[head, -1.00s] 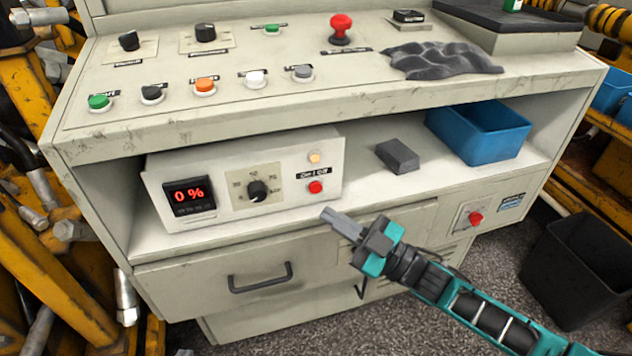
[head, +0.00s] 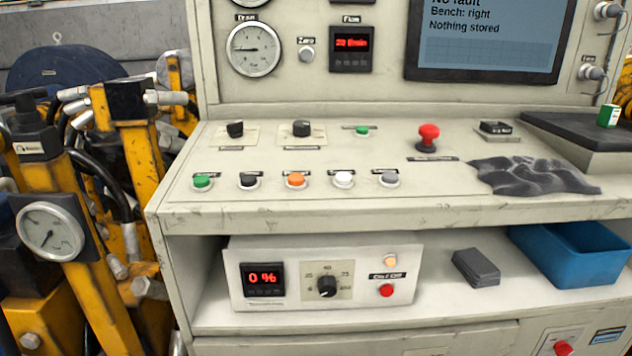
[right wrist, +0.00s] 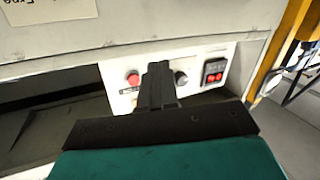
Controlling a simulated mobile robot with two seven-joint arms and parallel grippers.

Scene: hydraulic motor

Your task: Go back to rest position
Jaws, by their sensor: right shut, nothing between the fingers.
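My right gripper (right wrist: 158,85) shows in the right wrist view, with its dark fingers together and nothing between them. It points toward the white control box (right wrist: 215,72), apart from it as far as I can tell. In the head view neither gripper shows. The control box (head: 320,298) sits on the shelf of the bench, with a red 0 % display (head: 263,279), a black dial (head: 327,287), a red button (head: 386,290) and a lit orange lamp (head: 390,261).
The bench top (head: 300,222) carries several knobs and buttons, a red mushroom button (head: 428,136) and a dark cloth (head: 532,177). A grey block (head: 476,267) and a blue bin (head: 575,254) share the shelf. Yellow machinery (head: 95,262) crowds the left side.

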